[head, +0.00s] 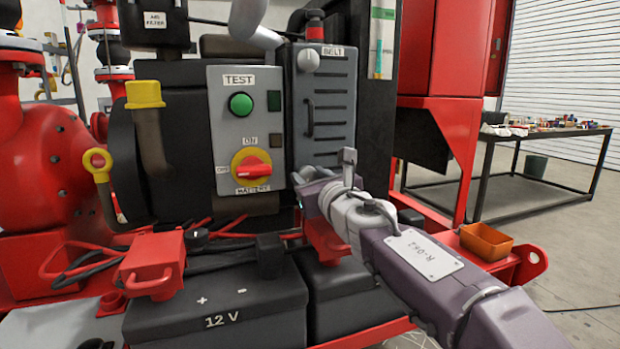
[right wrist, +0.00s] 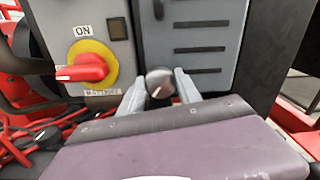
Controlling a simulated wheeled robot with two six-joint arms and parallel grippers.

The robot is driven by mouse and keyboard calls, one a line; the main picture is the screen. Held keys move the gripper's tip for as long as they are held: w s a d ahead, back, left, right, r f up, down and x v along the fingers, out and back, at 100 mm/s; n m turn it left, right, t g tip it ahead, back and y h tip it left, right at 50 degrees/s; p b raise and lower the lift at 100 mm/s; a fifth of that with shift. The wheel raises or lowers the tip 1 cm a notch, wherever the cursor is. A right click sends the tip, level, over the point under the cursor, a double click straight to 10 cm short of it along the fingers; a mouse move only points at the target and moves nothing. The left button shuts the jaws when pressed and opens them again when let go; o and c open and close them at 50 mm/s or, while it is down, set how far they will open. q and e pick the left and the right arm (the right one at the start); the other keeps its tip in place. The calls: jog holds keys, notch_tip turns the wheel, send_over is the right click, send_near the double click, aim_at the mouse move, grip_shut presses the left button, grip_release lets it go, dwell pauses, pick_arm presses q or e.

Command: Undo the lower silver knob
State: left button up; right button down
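The lower silver knob (right wrist: 160,83) sits at the bottom of the grey louvred belt cover (right wrist: 205,20). In the right wrist view it lies between the two pale fingers of my right gripper (right wrist: 161,88), one on each side. I cannot tell whether the fingers press on it or stand just clear. In the head view my right gripper (head: 310,190) is at the cover's lower edge and hides this knob. My left gripper is not in view.
Left of the cover is a panel with a green TEST button (head: 241,104) and a red battery switch (head: 252,168) on yellow. Below are a 12 V battery (head: 215,310) and red and black cables. An orange tray (head: 487,242) sits on the red frame at right.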

jog(key=shift+m, duration=0.4)
jog(key=m, duration=0.6)
dwell(0.6)
jog(key=c, duration=0.8)
grip_release()
jog(key=shift+c, duration=0.2)
jog(key=shift+d, duration=0.1)
jog(key=v, duration=0.9)
